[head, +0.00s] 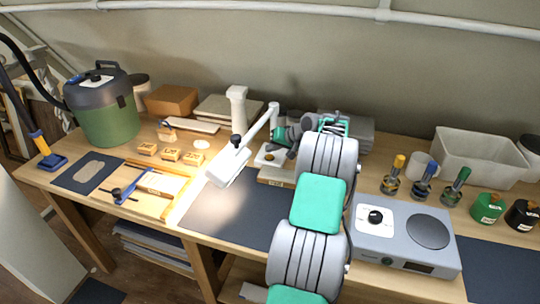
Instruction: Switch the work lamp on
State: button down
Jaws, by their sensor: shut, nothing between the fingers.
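The white work lamp (229,166) stands at the middle of the bench, its jointed arm (260,125) rising to the right of its head. The head tilts down to the left, and a bright patch lies on the bench below it, so the lamp looks lit. Its base (270,158) sits behind the dark mat and carries a small round yellowish part, perhaps the switch. My gripper (273,148) is shut and empty, close above the base. Whether it touches the base is not clear. My arm hides the base's right side.
A green vacuum (103,108) and a wooden tray (144,192) are at left. The dark mat (235,207) is clear in front.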

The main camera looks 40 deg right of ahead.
aim_at(272, 157)
notch_tip(272, 157, up, 5)
jog(key=p, duration=0.3)
jog(key=shift+p, duration=0.3)
